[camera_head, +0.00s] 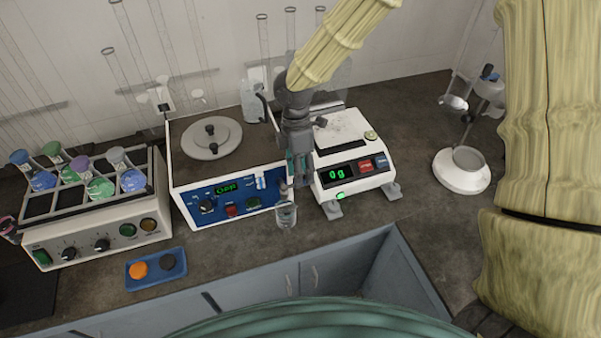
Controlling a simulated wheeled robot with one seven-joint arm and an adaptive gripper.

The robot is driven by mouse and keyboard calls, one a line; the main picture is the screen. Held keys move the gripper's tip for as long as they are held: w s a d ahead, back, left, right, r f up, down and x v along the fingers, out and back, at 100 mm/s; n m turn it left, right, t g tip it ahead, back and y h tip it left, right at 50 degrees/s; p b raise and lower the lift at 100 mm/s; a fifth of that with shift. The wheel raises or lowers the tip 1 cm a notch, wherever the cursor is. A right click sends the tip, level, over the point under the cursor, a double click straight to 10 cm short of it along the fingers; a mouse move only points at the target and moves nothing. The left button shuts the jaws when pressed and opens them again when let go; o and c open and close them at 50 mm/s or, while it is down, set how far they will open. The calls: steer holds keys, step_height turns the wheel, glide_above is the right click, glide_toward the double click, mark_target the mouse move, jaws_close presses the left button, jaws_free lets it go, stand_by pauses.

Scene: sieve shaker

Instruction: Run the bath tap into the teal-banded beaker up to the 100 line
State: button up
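My gripper (299,168) points down at the front right corner of the bath, in the gap between the bath and the balance. Whether its fingers are open or shut is too small to tell. A small clear beaker (286,215) is just below and left of the fingertips, in front of the bath's corner. I cannot tell whether the gripper touches it, and its lines and any liquid are not readable. Teal shows beside the fingers, but I cannot tell what it belongs to. The bath (235,203) has a blue front with a green display. A pale tap-like part (261,181) is on that front.
A balance (352,172) reading 0g stands right of the bath. A flask rack unit (100,240) is at left. A blue tray (156,280) with orange and dark round pieces lies in front. A white-based stand (461,181) is at right. An open cabinet lies below the counter edge.

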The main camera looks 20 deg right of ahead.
steer(key=shift+s+f, duration=0.15)
steer(key=shift+f, duration=0.75)
jaws_close()
